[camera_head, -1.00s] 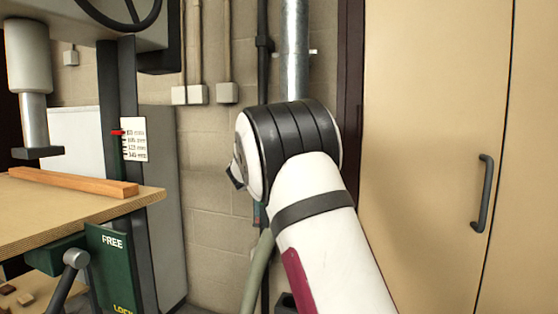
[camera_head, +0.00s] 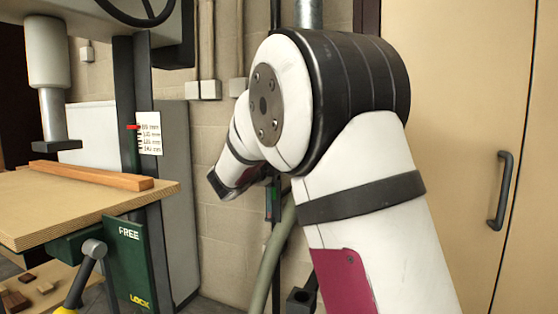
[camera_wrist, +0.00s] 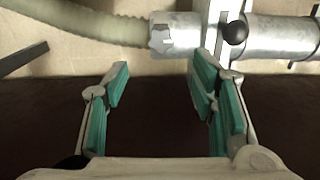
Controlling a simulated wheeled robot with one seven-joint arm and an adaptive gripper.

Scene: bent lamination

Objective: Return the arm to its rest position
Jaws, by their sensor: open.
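My arm (camera_head: 365,200) stands bent in front of the wall in the head view, with its dark-banded joint raised and its forearm pointing down and away to the left. The forearm's far end is mostly hidden behind the joint, and the fingers do not show there. In the wrist view my gripper (camera_wrist: 160,95) is open, with teal finger pads set wide apart and nothing between them. Behind the fingers are a ribbed hose (camera_wrist: 75,22) and a grey metal pipe fitting (camera_wrist: 175,35).
A machine with a wooden table (camera_head: 80,205) stands at the left, with a wooden strip (camera_head: 92,175) on it. A green FREE/LOCK plate (camera_head: 130,260) hangs below. A tan cabinet door (camera_head: 450,120) with a dark handle (camera_head: 501,190) closes the right side. A hose (camera_head: 272,262) hangs behind my arm.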

